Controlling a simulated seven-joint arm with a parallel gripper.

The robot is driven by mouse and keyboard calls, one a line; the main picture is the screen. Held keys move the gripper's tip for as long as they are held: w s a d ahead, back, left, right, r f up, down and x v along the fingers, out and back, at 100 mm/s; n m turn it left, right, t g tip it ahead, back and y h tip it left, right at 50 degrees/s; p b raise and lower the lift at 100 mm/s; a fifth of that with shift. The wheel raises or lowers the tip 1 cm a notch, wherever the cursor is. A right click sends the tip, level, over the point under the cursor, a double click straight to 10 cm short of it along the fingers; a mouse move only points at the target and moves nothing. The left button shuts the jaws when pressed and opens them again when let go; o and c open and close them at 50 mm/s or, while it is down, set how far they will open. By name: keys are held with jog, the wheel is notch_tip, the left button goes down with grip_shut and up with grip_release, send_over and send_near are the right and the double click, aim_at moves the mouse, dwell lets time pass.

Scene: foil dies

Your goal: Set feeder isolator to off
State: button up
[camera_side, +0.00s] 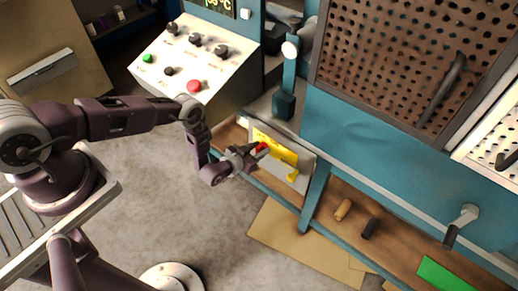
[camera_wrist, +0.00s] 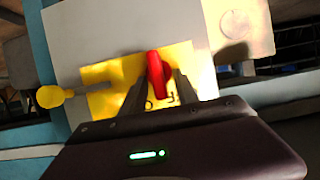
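The feeder isolator is a red handle (camera_wrist: 158,76) on a yellow plate (camera_wrist: 101,78), fixed to a light grey panel (camera_wrist: 110,32). In the side view the red handle (camera_side: 262,147) shows small at my gripper's tip, on the yellow plate (camera_side: 284,153). My gripper (camera_wrist: 158,88) has its two fingers apart, one on each side of the handle. I cannot tell whether either finger touches it. In the wrist view the handle stands roughly upright in the picture. The plate's markings are partly hidden by the fingers. My gripper (camera_side: 249,152) reaches the panel from the left in the side view.
A yellow knob (camera_wrist: 50,97) juts out beside the plate; it also shows in the side view (camera_side: 292,177). A control box (camera_side: 193,62) with knobs and a red button stands behind my arm. A teal post (camera_side: 316,190) stands right of the panel.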

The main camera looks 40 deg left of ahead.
grip_shut()
jog(key=shift+a+n+h, duration=0.3)
jog(key=shift+n+h, duration=0.2)
jog(key=shift+n, duration=0.2)
jog(key=shift+n+h, duration=0.6)
jog(key=shift+n, duration=0.2)
grip_release()
jog(key=v, duration=0.7)
jog(key=shift+a, duration=0.1)
jog(key=shift+c, duration=0.3)
